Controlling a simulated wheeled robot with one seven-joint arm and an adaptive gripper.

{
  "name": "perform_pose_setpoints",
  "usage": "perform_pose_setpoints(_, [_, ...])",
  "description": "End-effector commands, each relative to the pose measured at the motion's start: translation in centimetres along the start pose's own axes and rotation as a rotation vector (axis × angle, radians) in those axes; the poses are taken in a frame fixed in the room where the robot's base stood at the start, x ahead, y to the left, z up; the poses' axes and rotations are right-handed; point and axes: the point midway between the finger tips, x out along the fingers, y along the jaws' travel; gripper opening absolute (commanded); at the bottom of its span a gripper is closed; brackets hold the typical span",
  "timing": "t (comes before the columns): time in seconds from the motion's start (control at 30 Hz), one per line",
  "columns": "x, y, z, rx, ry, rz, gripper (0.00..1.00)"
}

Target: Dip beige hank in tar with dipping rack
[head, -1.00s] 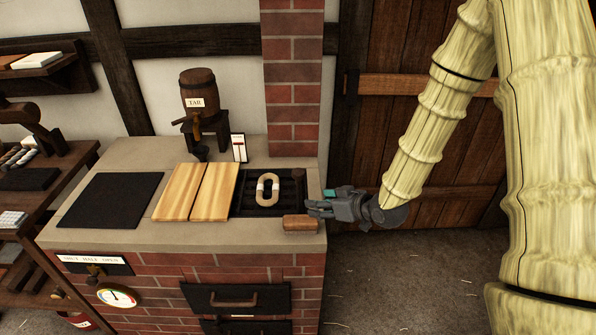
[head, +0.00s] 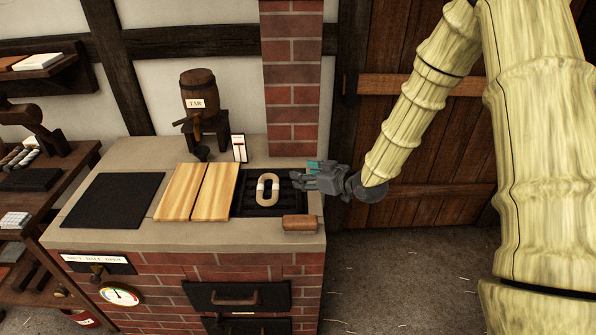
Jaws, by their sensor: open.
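The beige hank (head: 267,189), an oval loop with a pale band at its top, lies over the dark rack area (head: 248,208) in the top of the brick stove. A wooden handle block (head: 299,223) sits at the front right corner of that area; I cannot tell whether it belongs to the dipping rack. My gripper (head: 297,178) is open and empty, at the right edge of the dark area, right of the hank and apart from it. Any tar below the hank cannot be made out.
Two light wooden boards (head: 197,192) lie left of the dark area, with a black plate (head: 113,200) further left. A barrel labelled TAR (head: 198,92) stands on a stand behind. A small gauge card (head: 239,148) stands near the brick chimney (head: 292,90).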

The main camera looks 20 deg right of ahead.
Motion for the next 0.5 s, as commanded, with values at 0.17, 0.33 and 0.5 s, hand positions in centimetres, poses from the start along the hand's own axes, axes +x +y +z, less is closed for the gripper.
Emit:
perform_pose_setpoints(0.17, [2.0, 0.0, 0.0, 0.0, -0.001, -0.001, 0.56])
perform_pose_setpoints(0.33, [3.3, -0.1, 0.0, 0.0, -0.001, -0.001, 0.56])
perform_pose_setpoints(0.5, [3.8, -0.1, 0.0, 0.0, 0.0, -0.001, 0.56])
